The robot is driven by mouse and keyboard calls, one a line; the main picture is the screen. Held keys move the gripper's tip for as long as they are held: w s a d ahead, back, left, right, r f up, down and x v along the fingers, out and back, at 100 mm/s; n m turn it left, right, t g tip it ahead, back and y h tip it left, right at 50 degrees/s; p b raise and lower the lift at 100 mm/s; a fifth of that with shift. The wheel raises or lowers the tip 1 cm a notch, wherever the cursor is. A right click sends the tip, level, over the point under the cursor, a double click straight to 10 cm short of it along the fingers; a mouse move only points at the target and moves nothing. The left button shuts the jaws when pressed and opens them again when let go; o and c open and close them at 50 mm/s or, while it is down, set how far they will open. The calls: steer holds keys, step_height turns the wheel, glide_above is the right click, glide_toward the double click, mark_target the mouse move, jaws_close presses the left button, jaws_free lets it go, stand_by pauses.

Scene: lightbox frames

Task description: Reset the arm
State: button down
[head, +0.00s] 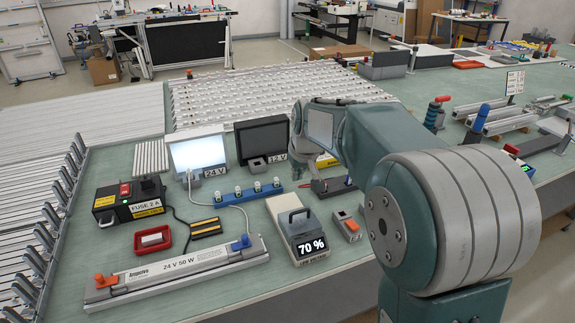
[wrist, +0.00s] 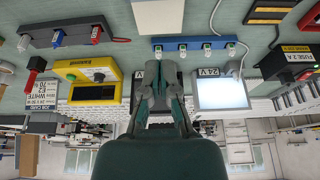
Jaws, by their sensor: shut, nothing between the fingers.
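My arm (head: 395,135) reaches from the lower right over the green bench, with its wrist end near the panels. My gripper (wrist: 162,68) shows in the wrist view, where the scene is upside down. Its two fingers are together with nothing between them. In that view it overlaps the dark 12 V panel (head: 263,138), beside the lit 24 V panel (head: 198,155). The fingertips are hard to make out in the head view. I cannot tell how far the fingers are from the panel.
A blue strip (head: 247,193) with several white plugs lies before the panels. The 70 % dimmer box (head: 293,222), orange switch (head: 347,228), fuse box (head: 128,203), red tray (head: 152,238) and long 24 V 50 W bar (head: 178,274) stand nearby. A yellow device (wrist: 88,80) is beside my gripper.

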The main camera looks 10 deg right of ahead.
steer(key=s+d+r+m, duration=0.1)
steer(key=s, duration=1.4)
steer(key=s+r+m+t, duration=0.1)
steer(key=s, duration=1.4)
steer(key=shift+s+d+r+t+h, duration=0.3)
steer(key=shift+s+d+r+h, duration=0.05)
steer(key=shift+s+d+h, duration=0.05)
